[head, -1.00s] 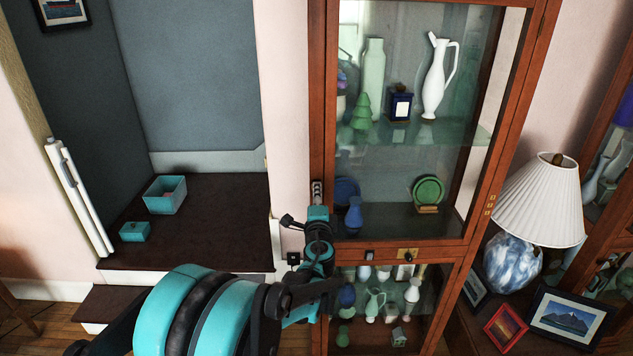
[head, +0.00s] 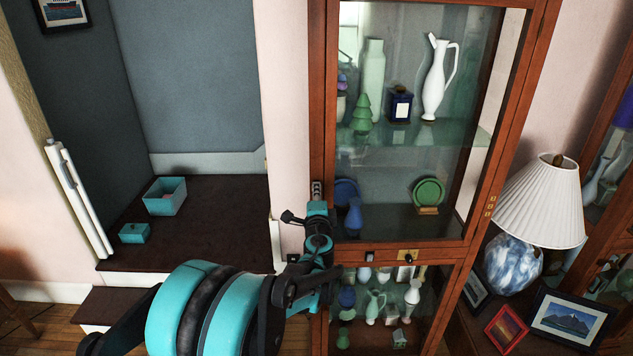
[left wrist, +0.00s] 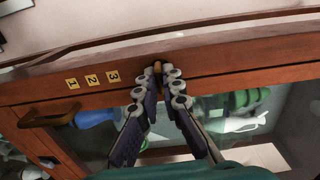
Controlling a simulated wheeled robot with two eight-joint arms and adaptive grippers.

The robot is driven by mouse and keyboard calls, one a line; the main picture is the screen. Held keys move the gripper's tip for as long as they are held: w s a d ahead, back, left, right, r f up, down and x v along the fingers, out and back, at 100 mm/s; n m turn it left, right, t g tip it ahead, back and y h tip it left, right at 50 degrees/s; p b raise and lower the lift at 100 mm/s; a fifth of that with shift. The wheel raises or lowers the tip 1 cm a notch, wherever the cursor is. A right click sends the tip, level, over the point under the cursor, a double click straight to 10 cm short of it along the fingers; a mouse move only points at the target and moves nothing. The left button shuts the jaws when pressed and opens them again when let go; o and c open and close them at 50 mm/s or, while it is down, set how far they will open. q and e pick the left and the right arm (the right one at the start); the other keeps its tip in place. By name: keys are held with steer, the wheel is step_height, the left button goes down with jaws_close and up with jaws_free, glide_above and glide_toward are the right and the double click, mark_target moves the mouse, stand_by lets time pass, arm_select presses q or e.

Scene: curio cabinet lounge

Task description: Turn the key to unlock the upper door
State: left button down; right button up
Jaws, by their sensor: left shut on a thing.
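The upper glass door (head: 400,225) of the wooden cabinet is shut, with its wooden frame around the glass. My left gripper (head: 317,190) is at the left stile of this door, about level with the lower shelf. In the left wrist view, my left gripper (left wrist: 163,80) has its fingertips together on a small brass-brown key (left wrist: 157,66) at the wooden frame. Only the key's tip end shows between the fingers, so how far it is turned cannot be told. The key is hidden in the head view. My right gripper does not show.
A handle (left wrist: 47,117) and plates numbered 1, 2 and 3 (left wrist: 92,80) are on the wood near my fingers. Vases and a white jug (head: 434,85) stand behind the glass. A lamp (head: 540,200) and framed pictures stand at right. A teal box (head: 165,196) sits on the left ledge.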

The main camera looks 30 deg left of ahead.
arm_select(q)
steer(key=n+b, duration=0.1)
steer(key=n, duration=1.3)
steer(key=shift+w+n, duration=0.1)
steer(key=shift+n, duration=0.2)
steer(key=n, duration=0.3)
steer(key=shift+a, duration=0.1)
steer(key=shift+w, duration=0.1)
steer(key=c, duration=1.9)
jaws_free()
steer(key=shift+a, duration=0.1)
